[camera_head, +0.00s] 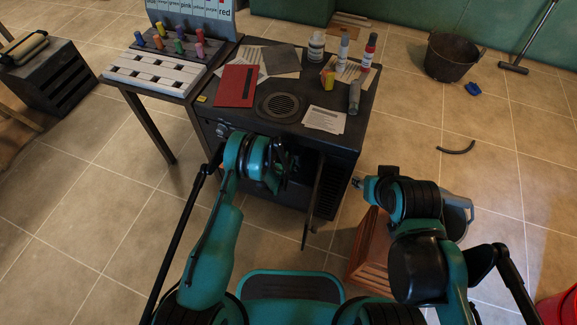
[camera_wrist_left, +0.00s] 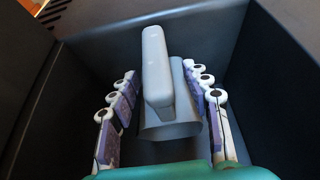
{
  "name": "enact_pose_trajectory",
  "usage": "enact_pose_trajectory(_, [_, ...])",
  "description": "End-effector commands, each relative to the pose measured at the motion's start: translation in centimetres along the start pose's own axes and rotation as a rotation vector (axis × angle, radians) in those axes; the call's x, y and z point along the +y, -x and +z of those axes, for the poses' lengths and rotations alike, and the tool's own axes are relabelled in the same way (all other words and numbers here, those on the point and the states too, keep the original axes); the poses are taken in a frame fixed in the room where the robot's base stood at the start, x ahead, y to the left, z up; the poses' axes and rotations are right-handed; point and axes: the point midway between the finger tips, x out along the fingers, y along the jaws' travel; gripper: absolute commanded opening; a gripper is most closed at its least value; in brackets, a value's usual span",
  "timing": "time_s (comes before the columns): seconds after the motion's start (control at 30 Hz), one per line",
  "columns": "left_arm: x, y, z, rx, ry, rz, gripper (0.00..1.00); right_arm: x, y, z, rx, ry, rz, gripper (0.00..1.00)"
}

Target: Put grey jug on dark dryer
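The grey jug (camera_wrist_left: 175,118) lies in a dark box-like compartment in the left wrist view, its handle (camera_wrist_left: 156,65) towards the camera. My left gripper (camera_wrist_left: 163,88) has its fingers spread on both sides of the jug; firm contact is not clear. In the head view, my left gripper (camera_head: 276,170) is at the front of a dark boxy appliance (camera_head: 226,118), seemingly the dryer, with a round vent on top. Its front door (camera_head: 318,195) hangs open. The jug is hidden in the head view. My right gripper (camera_head: 358,183) is right of the appliance; its fingers are unclear.
Bottles (camera_head: 316,46), a red folder (camera_head: 236,85) and papers (camera_head: 324,120) crowd the appliance's top. A wooden crate (camera_head: 368,240) and a grey tub (camera_head: 459,214) stand near my right arm. A black bucket (camera_head: 449,58) stands farther back. The right-hand floor is mostly clear.

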Motion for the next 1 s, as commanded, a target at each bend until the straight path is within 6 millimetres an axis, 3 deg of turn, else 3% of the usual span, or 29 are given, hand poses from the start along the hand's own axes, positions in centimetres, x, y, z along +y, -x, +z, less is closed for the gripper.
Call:
enact_pose_trajectory(0.27, [0.0, 0.6, 0.0, -0.001, 0.000, 0.000, 0.48, 0.0, 0.0, 0.0, 0.000, 0.000, 0.000, 0.40])
enact_pose_trajectory(0.73, [0.0, 9.4, 0.0, 0.000, 0.000, 0.000, 0.48, 0.0, 0.0, 0.0, 0.000, 0.000, 0.000, 0.40])
enact_pose_trajectory(1.0, [0.0, 11.9, 0.0, 0.000, 0.000, 0.000, 0.48, 0.0, 0.0, 0.0, 0.000, 0.000, 0.000, 0.40])
